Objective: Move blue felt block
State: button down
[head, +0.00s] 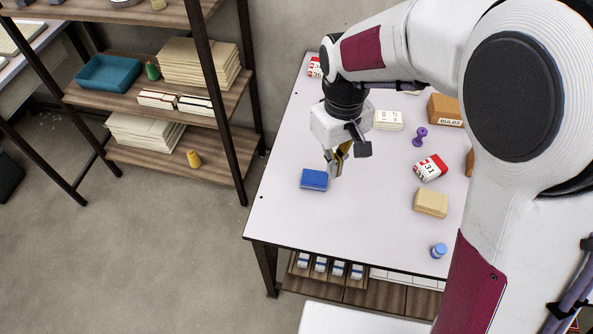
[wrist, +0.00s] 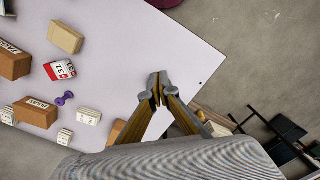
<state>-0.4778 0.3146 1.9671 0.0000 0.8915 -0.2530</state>
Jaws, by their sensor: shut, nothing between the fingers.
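The blue felt block (head: 314,180) lies flat on the white table, near its left edge in the head view. My gripper (head: 334,170) is just to the right of the block and appears above the table, pointing down. In the wrist view my gripper (wrist: 158,90) has its fingertips together with nothing between them. The blue block does not show in the wrist view.
The table is clear in front of the block. A shelf (head: 140,75) stands left.

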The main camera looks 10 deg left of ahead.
aim_at(296, 180)
jog(key=w+a+f+n, duration=0.9)
jog(key=a+f, duration=0.1)
jog(key=a, duration=0.4)
jog(key=shift+w+a+f+n, duration=0.25)
jog(key=shift+w+f+n, duration=0.05)
jog(key=shift+w+f, duration=0.1)
jog(key=shift+f, duration=0.15)
notch_tip(296, 180, down, 10)
jog(key=shift+r, duration=0.1)
jog(key=shift+d, duration=2.05)
